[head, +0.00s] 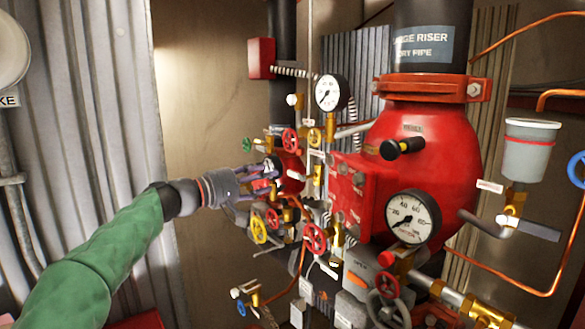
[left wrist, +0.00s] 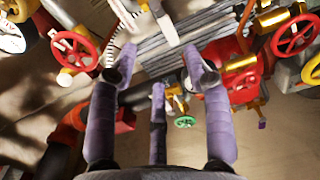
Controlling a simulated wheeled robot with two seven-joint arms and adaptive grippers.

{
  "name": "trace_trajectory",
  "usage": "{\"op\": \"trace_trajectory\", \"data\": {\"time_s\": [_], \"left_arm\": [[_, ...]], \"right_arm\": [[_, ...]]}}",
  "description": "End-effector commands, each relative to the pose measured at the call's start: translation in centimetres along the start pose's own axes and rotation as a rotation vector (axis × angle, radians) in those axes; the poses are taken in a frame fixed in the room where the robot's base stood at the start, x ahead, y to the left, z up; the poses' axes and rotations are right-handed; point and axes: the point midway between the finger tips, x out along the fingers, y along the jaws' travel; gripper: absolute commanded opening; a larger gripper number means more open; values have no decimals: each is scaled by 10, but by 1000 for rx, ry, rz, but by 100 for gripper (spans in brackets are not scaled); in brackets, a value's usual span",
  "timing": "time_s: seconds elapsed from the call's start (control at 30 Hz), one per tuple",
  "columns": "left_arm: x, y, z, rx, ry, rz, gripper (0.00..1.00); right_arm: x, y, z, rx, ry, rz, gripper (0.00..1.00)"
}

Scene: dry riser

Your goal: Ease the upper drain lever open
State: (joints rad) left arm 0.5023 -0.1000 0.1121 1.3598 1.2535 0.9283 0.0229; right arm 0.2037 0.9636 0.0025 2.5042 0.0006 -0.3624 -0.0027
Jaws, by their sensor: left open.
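My left gripper (head: 262,182) reaches in from the left to a cluster of small valves left of the big red valve body (head: 440,150). Its purple fingers are spread; the left wrist view shows them apart and empty (left wrist: 160,70). No label marks the upper drain lever, so I cannot tell which handle it is. A black-ended lever (head: 402,148) sticks out of the red body, right of my gripper. A grey lever (head: 540,229) sits on brass below a cup at the right. My fingers hide part of the valve cluster.
Around my gripper are a yellow handwheel (head: 258,229), a red handwheel (head: 315,238) and a green handwheel (head: 247,145). Two gauges (head: 331,92) (head: 412,217) stand to the right. Another red handwheel (left wrist: 75,50) is close left of the fingers in the wrist view.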

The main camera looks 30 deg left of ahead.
Motion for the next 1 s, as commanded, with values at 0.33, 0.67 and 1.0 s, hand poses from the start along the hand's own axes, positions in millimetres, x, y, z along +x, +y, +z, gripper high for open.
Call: {"op": "trace_trajectory", "data": {"time_s": [0.33, 0.67, 1.0], "left_arm": [[63, -2, 1, -5, -4, -5, 49], [94, -3, 0, -4, -1, -5, 49], [96, -4, 0, -3, 0, -5, 43]], "right_arm": [[-17, -6, 0, -1, 1, 0, 98], [-25, -9, 0, -1, 1, 0, 98], [-25, -9, 0, -1, 1, 0, 98]]}}
